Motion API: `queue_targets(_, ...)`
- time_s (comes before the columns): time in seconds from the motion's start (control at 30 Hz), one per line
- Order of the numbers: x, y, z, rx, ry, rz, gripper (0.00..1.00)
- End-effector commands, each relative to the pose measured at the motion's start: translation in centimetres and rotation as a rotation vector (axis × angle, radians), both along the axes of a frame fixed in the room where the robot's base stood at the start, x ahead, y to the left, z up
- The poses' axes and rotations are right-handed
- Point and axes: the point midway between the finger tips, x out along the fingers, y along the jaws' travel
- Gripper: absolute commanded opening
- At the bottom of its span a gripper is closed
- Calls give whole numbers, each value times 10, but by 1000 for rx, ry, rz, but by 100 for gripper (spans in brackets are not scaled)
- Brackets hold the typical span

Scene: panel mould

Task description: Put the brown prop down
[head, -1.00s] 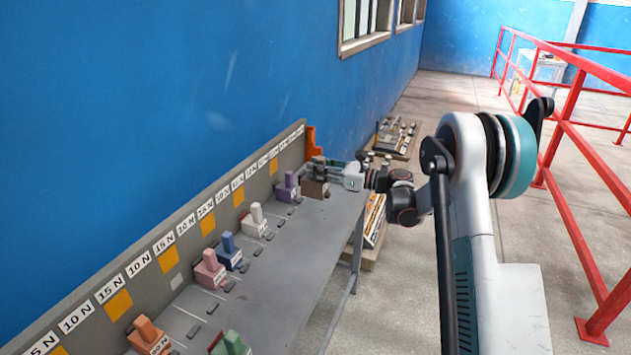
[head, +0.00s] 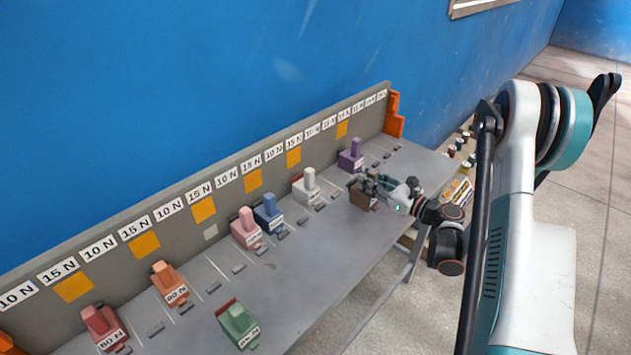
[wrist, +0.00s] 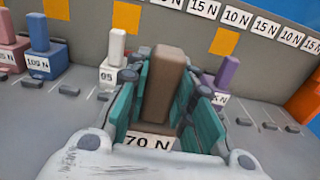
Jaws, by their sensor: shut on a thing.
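The brown prop (wrist: 160,88) stands upright between the teal-padded fingers of my gripper (wrist: 165,100) in the wrist view, and a "70 N" label shows on its base. In the head view my gripper (head: 368,186) is shut on the brown prop (head: 361,198), over the front part of the grey bench (head: 330,245). I cannot tell whether the prop's base touches the bench. The fingers hide part of the prop.
A white prop (head: 308,186) stands left of my gripper and a purple prop (head: 351,154) behind it. Blue (head: 268,213), pink (head: 246,228), orange (head: 169,284), red (head: 105,328) and green (head: 239,324) props stand farther left. A labelled back panel (head: 225,185) runs behind.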

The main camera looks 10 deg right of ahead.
Motion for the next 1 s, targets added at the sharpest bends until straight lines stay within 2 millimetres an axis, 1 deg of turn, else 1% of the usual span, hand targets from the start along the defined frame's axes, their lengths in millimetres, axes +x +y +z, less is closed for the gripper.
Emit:
queue_targets(0.13,22,19,0,1,-1,4,0)
queue_targets(0.5,95,71,-2,0,0,4,0)
queue_targets(0.6,112,82,-2,0,0,3,0)
queue_targets(0.7,123,90,-1,0,0,2,0)
queue_targets(0.93,134,98,0,1,-1,1,0)
queue_targets(1.0,140,103,-1,1,-1,2,0)
